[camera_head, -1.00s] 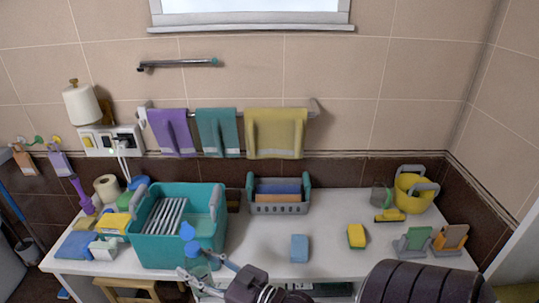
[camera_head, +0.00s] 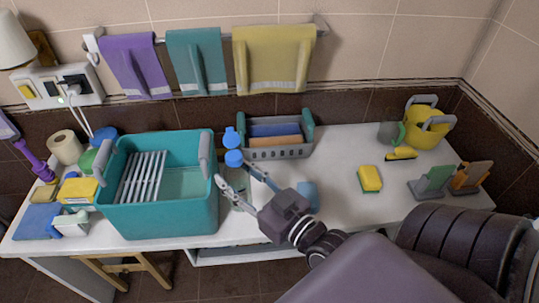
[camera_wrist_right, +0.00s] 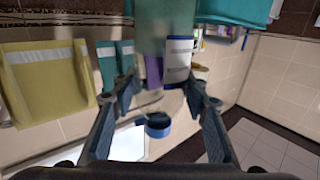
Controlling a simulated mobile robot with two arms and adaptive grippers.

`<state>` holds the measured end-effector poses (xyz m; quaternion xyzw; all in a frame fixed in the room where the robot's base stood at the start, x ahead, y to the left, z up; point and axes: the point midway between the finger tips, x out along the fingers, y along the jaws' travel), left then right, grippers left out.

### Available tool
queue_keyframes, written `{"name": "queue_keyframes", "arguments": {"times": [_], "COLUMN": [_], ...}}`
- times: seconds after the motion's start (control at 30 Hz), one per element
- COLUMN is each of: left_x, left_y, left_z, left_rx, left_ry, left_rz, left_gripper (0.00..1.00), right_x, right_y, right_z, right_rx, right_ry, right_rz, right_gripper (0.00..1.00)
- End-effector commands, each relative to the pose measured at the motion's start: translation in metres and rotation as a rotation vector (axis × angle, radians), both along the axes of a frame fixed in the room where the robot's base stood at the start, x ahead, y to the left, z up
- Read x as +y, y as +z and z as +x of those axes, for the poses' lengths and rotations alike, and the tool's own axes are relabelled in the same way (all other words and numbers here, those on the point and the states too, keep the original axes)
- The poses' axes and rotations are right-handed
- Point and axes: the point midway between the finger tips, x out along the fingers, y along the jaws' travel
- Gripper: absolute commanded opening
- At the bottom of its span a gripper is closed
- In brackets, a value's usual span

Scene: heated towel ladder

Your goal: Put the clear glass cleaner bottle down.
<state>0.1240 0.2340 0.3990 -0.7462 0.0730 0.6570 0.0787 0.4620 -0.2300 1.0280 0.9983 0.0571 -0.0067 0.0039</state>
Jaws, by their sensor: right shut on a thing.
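The clear glass cleaner bottle, with its blue top (camera_head: 233,158), is upright in my right gripper (camera_head: 240,179) in the head view. It is just right of the teal crate, over the white worktop. Its see-through body is hard to make out, and I cannot tell whether its base touches the worktop. In the right wrist view, which looks upside down, the bottle's pale label (camera_wrist_right: 178,60) and blue top (camera_wrist_right: 158,127) show between the two fingers (camera_wrist_right: 162,88). My left gripper is in neither view.
The teal crate (camera_head: 150,222) stands close on the left, with a white rack inside. A grey basket (camera_head: 280,152) is behind. A blue sponge (camera_head: 308,196) is partly hidden by my gripper. A yellow sponge (camera_head: 370,179) lies right. The white worktop (camera_head: 335,165) is clear between them.

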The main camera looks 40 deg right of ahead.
Motion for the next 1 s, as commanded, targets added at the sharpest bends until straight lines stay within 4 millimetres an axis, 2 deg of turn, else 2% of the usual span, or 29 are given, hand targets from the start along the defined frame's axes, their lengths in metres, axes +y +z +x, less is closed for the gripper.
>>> {"name": "queue_keyframes", "arguments": {"times": [0.07, 0.17, 0.3, 0.4, 0.47, 0.57, 0.8, 0.9, 1.0], "left_x": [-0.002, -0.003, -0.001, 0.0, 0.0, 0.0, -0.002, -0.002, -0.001], "left_y": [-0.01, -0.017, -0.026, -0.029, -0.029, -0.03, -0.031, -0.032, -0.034], "left_z": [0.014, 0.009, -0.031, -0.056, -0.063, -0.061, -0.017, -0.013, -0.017], "left_rx": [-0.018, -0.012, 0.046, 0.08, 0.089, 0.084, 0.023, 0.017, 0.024], "left_ry": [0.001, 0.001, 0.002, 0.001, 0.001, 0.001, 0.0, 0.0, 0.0], "left_rz": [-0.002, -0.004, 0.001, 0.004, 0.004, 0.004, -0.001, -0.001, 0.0], "left_gripper": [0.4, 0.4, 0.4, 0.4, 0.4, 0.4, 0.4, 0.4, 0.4], "right_x": [-0.02, -0.047, -0.077, -0.089, -0.093, -0.095, -0.095, -0.095, -0.095], "right_y": [0.003, 0.012, 0.026, 0.032, 0.03, 0.014, -0.05, -0.077, -0.1], "right_z": [0.023, 0.045, 0.066, 0.073, 0.075, 0.076, 0.075, 0.075, 0.075], "right_rx": [-0.01, -0.008, -0.008, -0.008, -0.007, -0.001, -0.001, -0.002, -0.005], "right_ry": [0.0, -0.018, -0.051, -0.068, -0.072, -0.076, -0.076, -0.075, -0.075], "right_rz": [-0.013, -0.01, -0.003, 0.005, 0.008, 0.011, 0.01, 0.008, 0.009], "right_gripper": [0.08, 0.08, 0.08, 0.08, 0.08, 0.08, 0.08, 0.08, 0.08]}}
